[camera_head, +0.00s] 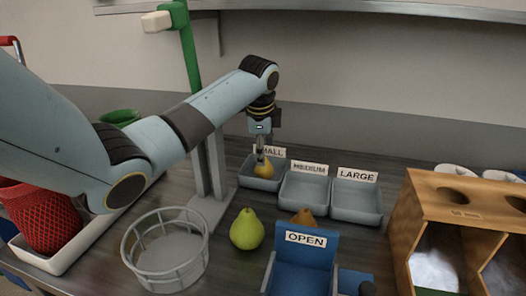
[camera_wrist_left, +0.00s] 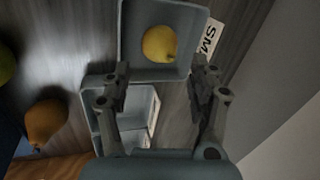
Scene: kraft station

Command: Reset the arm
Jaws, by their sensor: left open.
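My left arm comes in from the left in the head view, and its left gripper (camera_head: 262,150) hangs over the grey bin labelled SMALL (camera_head: 246,182). A small yellow pear (camera_head: 264,170) lies in that bin, below the fingers. In the left wrist view the gripper (camera_wrist_left: 160,88) is open and empty, its two fingers wide apart. The yellow pear (camera_wrist_left: 159,44) lies beyond the fingertips, inside the bin (camera_wrist_left: 128,50), apart from both fingers. My right gripper is not in view.
Bins labelled MEDIUM (camera_head: 303,188) and LARGE (camera_head: 357,202) look empty. A green pear (camera_head: 247,230) and a brown pear (camera_head: 303,217) stand nearer, by a blue OPEN box (camera_head: 300,275). A wire basket (camera_head: 165,250), grey post (camera_head: 215,165) and wooden box (camera_head: 465,207) stand around.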

